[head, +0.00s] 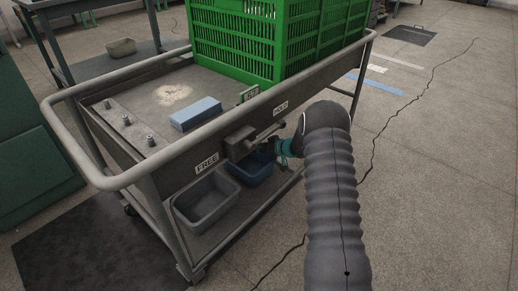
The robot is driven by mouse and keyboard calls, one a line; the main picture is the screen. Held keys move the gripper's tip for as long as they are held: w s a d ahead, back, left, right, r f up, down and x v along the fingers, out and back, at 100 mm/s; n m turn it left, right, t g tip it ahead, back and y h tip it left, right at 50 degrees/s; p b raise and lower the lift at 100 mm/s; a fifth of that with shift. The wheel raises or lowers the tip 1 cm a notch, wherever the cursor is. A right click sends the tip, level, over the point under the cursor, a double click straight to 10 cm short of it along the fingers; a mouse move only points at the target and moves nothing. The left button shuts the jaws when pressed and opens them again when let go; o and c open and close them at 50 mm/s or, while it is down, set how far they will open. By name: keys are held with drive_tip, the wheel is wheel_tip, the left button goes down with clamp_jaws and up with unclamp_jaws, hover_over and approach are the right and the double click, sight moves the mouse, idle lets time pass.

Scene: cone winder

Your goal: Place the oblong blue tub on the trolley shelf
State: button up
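The oblong blue tub (252,172) is at the trolley's lower shelf (228,222), beside a grey tub (208,207). Its far side is partly hidden by the trolley's upper edge and the lever. I cannot tell whether its base rests fully on the shelf. My gripper (272,148) is at the blue tub's upper right edge, reaching in below the top deck. Its fingers are small, dark and partly hidden, so I cannot tell whether they grip the rim.
The trolley's top deck (144,91) carries a green crate (245,45), a pale blue block (196,114) and several small metal pegs. A lever (262,136) and a FREE label (207,163) are on its near side.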

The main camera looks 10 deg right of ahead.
drive_tip(key=v, duration=1.2)
